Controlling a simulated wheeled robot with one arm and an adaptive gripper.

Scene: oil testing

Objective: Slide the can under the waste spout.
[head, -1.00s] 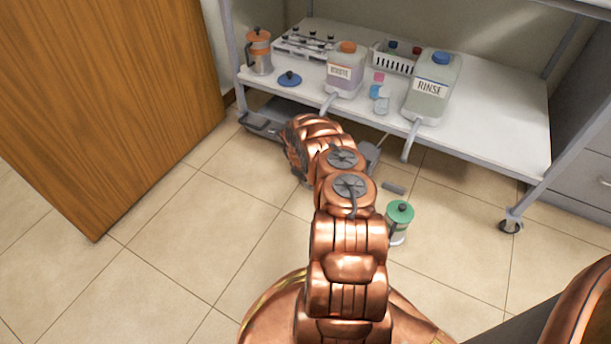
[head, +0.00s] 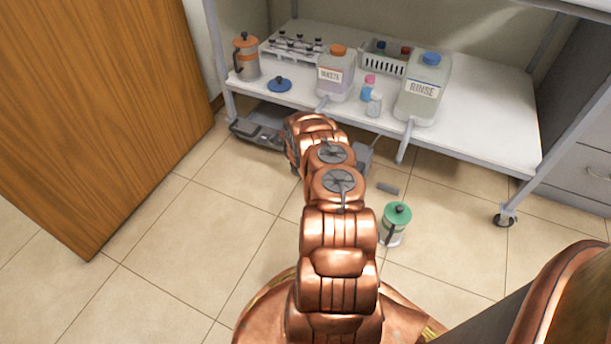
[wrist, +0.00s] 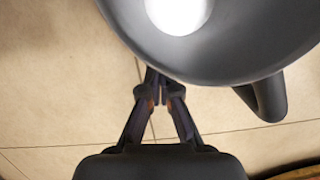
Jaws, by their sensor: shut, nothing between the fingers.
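In the wrist view a dark grey round vessel (wrist: 225,45) with a side handle (wrist: 265,95) fills the top; it looks like the can, and a bright white patch shows inside its rim. My gripper (wrist: 158,84) is shut and empty, its tips close to the vessel's near side; I cannot tell whether they touch. In the head view my arm hides the gripper and most of what lies before it. Two spouts hang over the shelf's front edge: one (head: 322,103) from the orange-capped jug (head: 335,82), whose label is unclear, and one (head: 404,142) from the RINSE jug (head: 424,92).
A grey tray (head: 255,134) lies under the shelf (head: 480,130). A wooden panel (head: 90,120) stands at left. Floor at lower left is clear.

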